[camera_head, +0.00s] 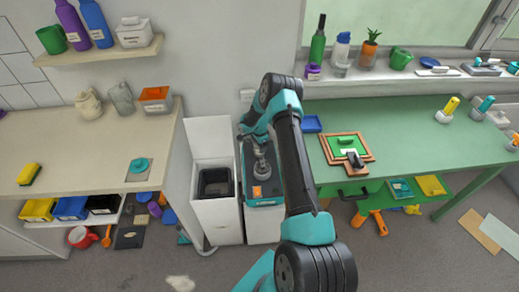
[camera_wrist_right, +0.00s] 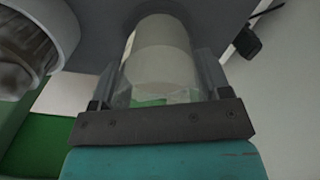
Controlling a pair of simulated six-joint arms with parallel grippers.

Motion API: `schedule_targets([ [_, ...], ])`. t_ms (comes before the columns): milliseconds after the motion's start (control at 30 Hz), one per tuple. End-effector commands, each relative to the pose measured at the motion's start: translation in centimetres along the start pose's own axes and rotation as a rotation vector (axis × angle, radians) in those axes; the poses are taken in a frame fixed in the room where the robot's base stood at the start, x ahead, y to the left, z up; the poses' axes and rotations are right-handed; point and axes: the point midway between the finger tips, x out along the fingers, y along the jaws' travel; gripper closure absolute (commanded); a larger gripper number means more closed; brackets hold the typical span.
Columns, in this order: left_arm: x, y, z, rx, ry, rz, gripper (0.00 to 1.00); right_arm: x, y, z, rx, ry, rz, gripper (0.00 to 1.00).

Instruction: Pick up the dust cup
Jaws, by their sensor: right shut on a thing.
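The dust cup (camera_wrist_right: 160,52) is a clear cylinder with a pale inside, in the middle of the right wrist view. My right gripper (camera_wrist_right: 160,82) has one finger on each side of it and is shut on it. In the head view my right arm reaches up from the bottom and folds over beside a teal-and-white unit (camera_head: 263,196) with an orange label. The arm hides much of the cup there, and I cannot make out its outline. My left gripper is not in view.
An open white bin (camera_head: 216,212) with a dark inside stands just left of the unit. A green table (camera_head: 420,135) lies to the right, with a wooden-framed board (camera_head: 338,140) on it. A beige counter (camera_head: 60,165) is at left. A round pale part (camera_wrist_right: 40,45) is close by in the wrist view.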

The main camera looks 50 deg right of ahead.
Motion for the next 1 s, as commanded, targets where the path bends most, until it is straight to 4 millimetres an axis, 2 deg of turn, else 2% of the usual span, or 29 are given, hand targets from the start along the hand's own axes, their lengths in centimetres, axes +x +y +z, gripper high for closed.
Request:
schedule_targets([
  [267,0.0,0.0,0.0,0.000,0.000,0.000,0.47,-0.2,0.0,0.0,0.000,0.000,-0.001,0.63],
  [467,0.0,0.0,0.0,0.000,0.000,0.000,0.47,-1.8,-0.1,0.0,0.000,0.001,-0.003,0.63],
  [667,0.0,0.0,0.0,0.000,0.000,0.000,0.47,-5.4,-0.2,0.0,-0.001,0.002,-0.005,0.63],
  [1000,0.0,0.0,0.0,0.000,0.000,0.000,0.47,-13.6,-0.1,0.0,0.000,0.001,-0.004,0.63],
])
